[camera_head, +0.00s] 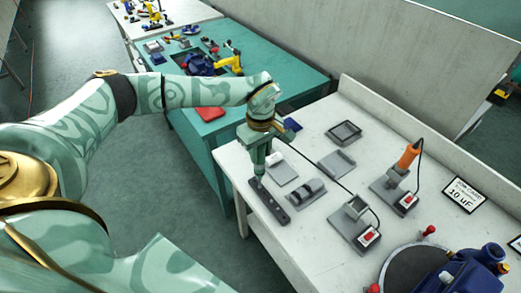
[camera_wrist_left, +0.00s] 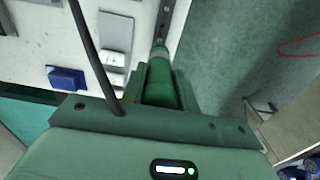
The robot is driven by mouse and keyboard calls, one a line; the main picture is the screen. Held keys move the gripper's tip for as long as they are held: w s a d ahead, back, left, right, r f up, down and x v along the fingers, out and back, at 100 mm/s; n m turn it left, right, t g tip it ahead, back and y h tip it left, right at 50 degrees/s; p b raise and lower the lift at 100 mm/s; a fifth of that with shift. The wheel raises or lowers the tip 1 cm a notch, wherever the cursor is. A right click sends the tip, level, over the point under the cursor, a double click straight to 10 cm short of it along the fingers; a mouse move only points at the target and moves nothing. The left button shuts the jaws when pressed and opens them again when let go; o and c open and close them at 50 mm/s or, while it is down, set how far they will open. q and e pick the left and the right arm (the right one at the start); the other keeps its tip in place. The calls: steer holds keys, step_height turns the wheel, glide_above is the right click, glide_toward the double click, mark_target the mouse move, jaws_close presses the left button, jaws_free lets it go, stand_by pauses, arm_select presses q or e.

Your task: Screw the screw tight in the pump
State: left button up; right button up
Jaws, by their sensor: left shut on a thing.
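My left gripper (camera_head: 258,170) is over the near-left edge of the white table. It is shut on a green cylindrical tool (camera_wrist_left: 160,84), which appears to be a corded screwdriver. Its grey tip points down at a dark strip with holes (camera_head: 271,202), also in the wrist view (camera_wrist_left: 165,20). I cannot tell whether tip and strip touch. No separate screw can be made out. The blue pump (camera_head: 465,277) is at the bottom right beside a dark round plate (camera_head: 412,272), partly cut off by the frame. My right gripper is not in view.
A black cable runs from my left gripper toward an empty tool stand (camera_head: 350,232). An orange screwdriver (camera_head: 408,156) stands in another holder. Grey trays (camera_head: 344,132) and small fixtures (camera_head: 305,192) lie between. A teal table (camera_head: 290,82) is behind.

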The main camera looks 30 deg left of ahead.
arm_select(q)
steer(key=shift+r, duration=0.15)
steer(key=shift+r+p, duration=2.35)
steer(key=shift+r, duration=0.1)
steer(key=shift+d, duration=0.1)
